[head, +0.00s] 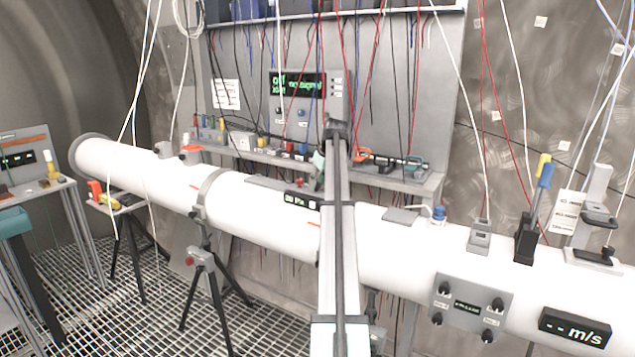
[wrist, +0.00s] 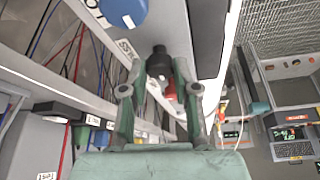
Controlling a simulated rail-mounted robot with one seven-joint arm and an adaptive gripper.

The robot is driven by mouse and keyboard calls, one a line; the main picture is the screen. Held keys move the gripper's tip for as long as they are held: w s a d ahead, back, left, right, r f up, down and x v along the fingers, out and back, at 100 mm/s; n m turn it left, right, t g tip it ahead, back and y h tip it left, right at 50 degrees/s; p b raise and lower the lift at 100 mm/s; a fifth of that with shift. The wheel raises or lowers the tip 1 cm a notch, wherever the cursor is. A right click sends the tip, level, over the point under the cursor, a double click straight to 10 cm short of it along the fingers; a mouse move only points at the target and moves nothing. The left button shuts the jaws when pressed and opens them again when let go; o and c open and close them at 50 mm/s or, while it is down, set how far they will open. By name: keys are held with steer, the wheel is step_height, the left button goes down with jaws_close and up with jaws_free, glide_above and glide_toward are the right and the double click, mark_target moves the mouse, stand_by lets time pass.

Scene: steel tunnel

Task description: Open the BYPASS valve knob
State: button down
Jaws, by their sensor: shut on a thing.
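In the wrist view, my gripper (wrist: 160,68) has its two green fingers closed on a small black knob (wrist: 158,60) standing on a grey panel. A label ending in "SS" (wrist: 126,48) is printed beside the knob, partly cut from sight. The knob's base and any pointer mark are too small or hidden to tell. In the head view, my arm reaches up across the white pipe, and a green part of my gripper (head: 319,167) shows left of it at the back bench. The held knob is hidden there.
A blue round knob (wrist: 124,10) sits close by on the same panel. A red part (wrist: 171,90) lies just behind the fingers. The white pipe (head: 265,208) runs across the front of the bench. Loose wires hang around the back panel (head: 430,95).

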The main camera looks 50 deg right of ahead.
steer(key=shift+f, duration=0.1)
steer(key=c, duration=0.9)
jaws_free()
steer(key=shift+o, duration=0.2)
steer(key=v, duration=1.2)
